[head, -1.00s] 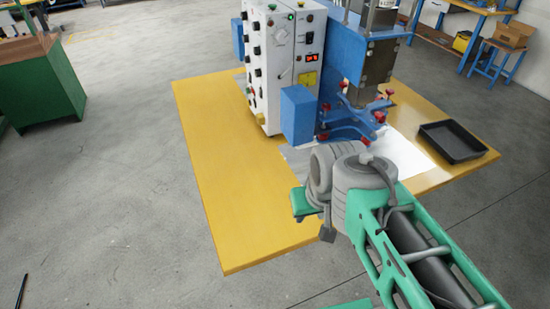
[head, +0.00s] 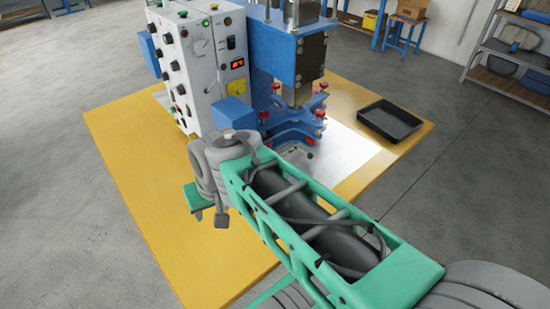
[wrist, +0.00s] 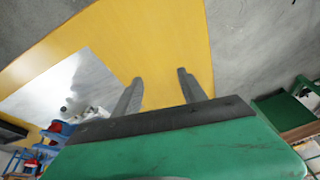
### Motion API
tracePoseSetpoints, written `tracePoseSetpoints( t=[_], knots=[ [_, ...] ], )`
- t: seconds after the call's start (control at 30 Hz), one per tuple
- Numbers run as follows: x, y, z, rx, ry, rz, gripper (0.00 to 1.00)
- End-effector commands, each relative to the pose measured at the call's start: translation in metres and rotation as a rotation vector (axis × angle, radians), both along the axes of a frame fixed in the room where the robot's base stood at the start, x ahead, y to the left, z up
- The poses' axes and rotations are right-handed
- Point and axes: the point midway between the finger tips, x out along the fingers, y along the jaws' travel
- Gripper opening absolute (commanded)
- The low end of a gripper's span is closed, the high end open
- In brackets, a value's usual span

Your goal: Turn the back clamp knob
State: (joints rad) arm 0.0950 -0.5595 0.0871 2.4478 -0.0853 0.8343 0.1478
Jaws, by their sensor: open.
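The blue clamp fixture (head: 290,128) sits at the foot of the white and blue press on the yellow table. Several small red knobs stand around it, among them one at its far right (head: 322,85) and one at its far left (head: 276,86). I cannot tell for sure which is the back clamp knob. My gripper shows in the wrist view (wrist: 160,77), its two grey fingers apart with nothing between them, over bare yellow table. In the head view my wrist hides the fingers. The fixture shows small at the wrist view's lower left (wrist: 55,130), away from the fingers.
The yellow table (head: 150,205) is bare on its left and front. The white control box (head: 195,65) stands left of the fixture. A black tray (head: 390,121) lies on the table's right. A pale sheet (head: 345,150) lies before the fixture. Shelves (head: 515,55) stand far right.

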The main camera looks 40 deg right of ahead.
Motion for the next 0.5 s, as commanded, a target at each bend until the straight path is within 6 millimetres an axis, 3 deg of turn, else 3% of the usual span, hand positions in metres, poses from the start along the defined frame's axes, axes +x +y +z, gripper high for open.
tracePoseSetpoints(
  t=[0.03, 0.1, 0.17, 0.27, 0.37, 0.5],
  knots=[
    [0.015, -0.015, -0.038, 0.064, 0.002, -0.137, 0.49],
    [0.045, -0.042, -0.075, 0.214, -0.021, -0.402, 0.49],
    [0.072, -0.075, -0.101, 0.386, -0.053, -0.671, 0.49],
    [0.104, -0.143, -0.132, 0.733, -0.117, -1.134, 0.49],
    [0.113, -0.208, -0.15, 1.072, -0.168, -1.496, 0.49],
    [0.097, -0.296, -0.168, 1.565, -0.225, -1.88, 0.49]
  ],
)
